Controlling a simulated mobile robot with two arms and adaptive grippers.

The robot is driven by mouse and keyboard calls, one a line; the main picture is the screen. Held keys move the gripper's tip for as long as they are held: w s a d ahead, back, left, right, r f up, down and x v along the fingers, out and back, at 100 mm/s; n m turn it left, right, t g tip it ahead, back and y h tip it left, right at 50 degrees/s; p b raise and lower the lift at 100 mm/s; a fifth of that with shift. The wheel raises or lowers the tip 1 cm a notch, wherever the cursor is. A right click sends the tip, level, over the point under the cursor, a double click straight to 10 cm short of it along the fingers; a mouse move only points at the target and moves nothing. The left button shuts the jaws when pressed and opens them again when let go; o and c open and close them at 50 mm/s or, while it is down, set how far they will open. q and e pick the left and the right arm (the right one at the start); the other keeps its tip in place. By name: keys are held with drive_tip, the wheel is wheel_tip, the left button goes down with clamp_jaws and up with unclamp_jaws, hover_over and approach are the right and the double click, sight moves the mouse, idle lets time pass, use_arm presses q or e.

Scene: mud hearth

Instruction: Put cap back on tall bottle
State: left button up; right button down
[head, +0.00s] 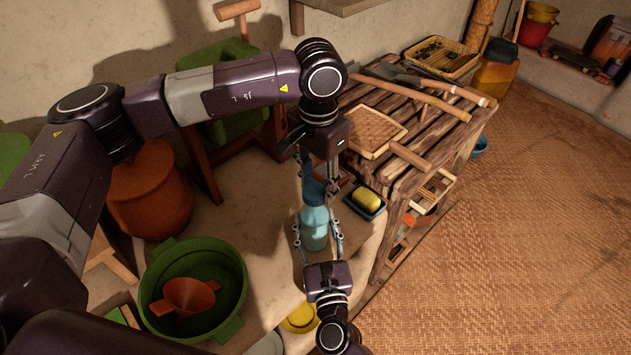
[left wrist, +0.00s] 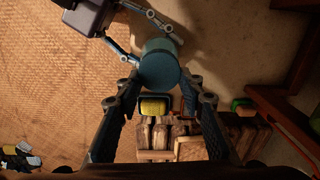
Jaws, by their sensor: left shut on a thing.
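The tall bottle (head: 314,229) is pale blue and stands upright on the clay ledge. The darker blue cap (head: 313,194) shows at the bottle's top; I cannot tell whether it is seated or just above it. My left gripper (head: 322,188) points down from above, shut on the cap.
A dish with a yellow sponge (head: 367,200) sits close to the right of the bottle. A slatted wooden table (head: 400,125) with a woven tray stands behind right. Open matting lies at the right.

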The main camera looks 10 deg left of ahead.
use_arm(q)
drive_tip(key=m, duration=0.3)
drive_tip(key=shift+d+m, duration=0.1)
drive_tip(key=shift+m, duration=0.2)
drive_tip(key=o, duration=0.7)
drive_tip(key=shift+s, duration=0.1)
drive_tip(key=shift+o, duration=0.2)
drive_tip(key=shift+r, duration=2.3)
